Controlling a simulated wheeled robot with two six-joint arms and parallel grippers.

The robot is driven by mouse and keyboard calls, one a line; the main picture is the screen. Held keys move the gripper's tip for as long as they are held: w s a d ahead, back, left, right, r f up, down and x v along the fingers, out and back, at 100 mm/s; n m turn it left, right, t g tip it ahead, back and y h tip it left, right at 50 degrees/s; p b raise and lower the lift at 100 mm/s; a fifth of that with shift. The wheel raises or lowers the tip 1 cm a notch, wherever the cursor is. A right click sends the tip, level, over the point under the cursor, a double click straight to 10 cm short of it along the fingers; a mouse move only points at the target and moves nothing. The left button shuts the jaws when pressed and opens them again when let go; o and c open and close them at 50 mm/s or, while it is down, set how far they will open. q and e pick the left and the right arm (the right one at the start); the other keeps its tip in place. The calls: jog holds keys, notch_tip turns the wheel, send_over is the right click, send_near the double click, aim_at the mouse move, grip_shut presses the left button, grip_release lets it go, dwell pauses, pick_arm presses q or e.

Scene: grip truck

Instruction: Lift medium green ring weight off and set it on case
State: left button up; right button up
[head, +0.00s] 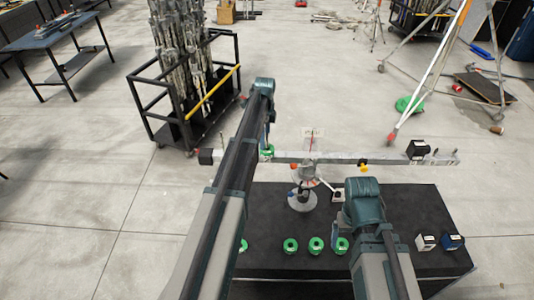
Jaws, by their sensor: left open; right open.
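A green ring weight (267,153) hangs at the left part of a long grey beam (385,158). My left gripper (267,143) is open, pointing down right at this ring; I cannot tell if its fingers touch it. The black case (405,205) stands below the beam, and several more green rings (290,246) lie along its near edge. I cannot tell ring sizes surely. My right gripper (337,238) is open, low over the case beside the rightmost green ring (343,247). My arms hide part of the case.
The beam sits on a stand (302,195) on the case and carries a black block (418,149) at right. Small boxes (452,242) sit at the case's right corner. A black cart (185,130) with stands is at left, a tripod (440,60) at back right.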

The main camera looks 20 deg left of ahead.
aim_at(267, 146)
pick_arm(q)
jog(key=f+b, duration=0.4)
jog(key=f, duration=0.1)
jog(key=shift+d+f+b, duration=0.15)
jog(key=shift+d+b, duration=0.2)
jog(key=shift+b, duration=0.05)
jog(key=shift+c, duration=0.3)
grip_shut()
jog(key=shift+r+p, duration=0.3)
notch_tip(267, 146, up, 18)
jog(key=p, duration=1.7)
jog(key=shift+f+p, duration=0.15)
jog(key=shift+p, duration=0.2)
